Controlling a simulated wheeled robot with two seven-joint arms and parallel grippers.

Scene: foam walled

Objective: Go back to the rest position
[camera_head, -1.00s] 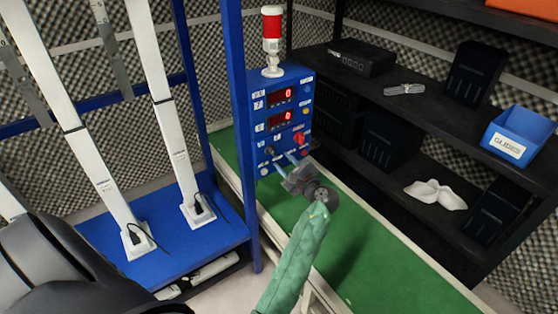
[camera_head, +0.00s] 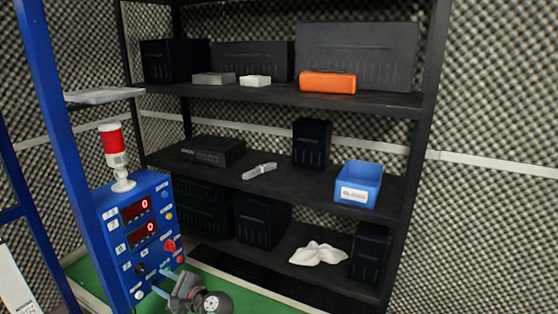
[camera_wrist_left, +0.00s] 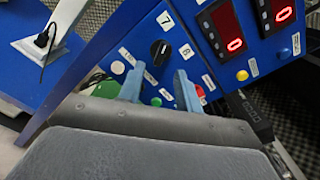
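My left gripper (camera_head: 183,284) shows at the bottom of the head view, in front of the lower part of a blue control box. In the left wrist view its two blue-grey fingers (camera_wrist_left: 158,88) stand apart with nothing between them. The blue control box (camera_head: 157,189) carries two red displays reading 0, a black knob (camera_wrist_left: 160,52), a red knob (camera_head: 169,246) and several buttons. A gap shows between the fingers and the panel, but I cannot tell if they touch it. My right gripper is in neither view.
A red and white signal lamp (camera_head: 114,158) stands on the box. A black shelf (camera_head: 290,182) behind holds dark boxes, a blue bin (camera_head: 358,184), an orange case (camera_head: 328,82) and a white cloth (camera_head: 318,254). A green surface (camera_head: 235,296) lies below. A blue post (camera_head: 62,130) stands at left.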

